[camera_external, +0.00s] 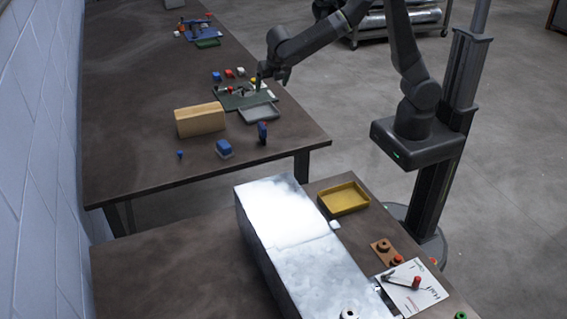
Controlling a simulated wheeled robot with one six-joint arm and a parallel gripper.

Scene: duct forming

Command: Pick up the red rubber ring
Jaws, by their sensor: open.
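My arm reaches over the far table, and my gripper (262,80) points down beside a green tray (232,103). It is open. It is too small in view to tell whether anything lies between the fingers. I cannot tell for sure which thing is the red rubber ring. A small red piece (229,73) sits behind the tray between a blue and a white piece, left of my gripper. A reddish ring-like piece (398,259) lies on an orange-brown board (384,247) on the near table, far from my gripper.
On the far table, a tan block (200,120), a grey tray (259,113), a blue upright tool (262,133) and a blue-grey block (223,149) stand near my gripper. A long metal duct (285,245) and a yellow tray (343,199) occupy the near table. The far table's left side is mostly clear.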

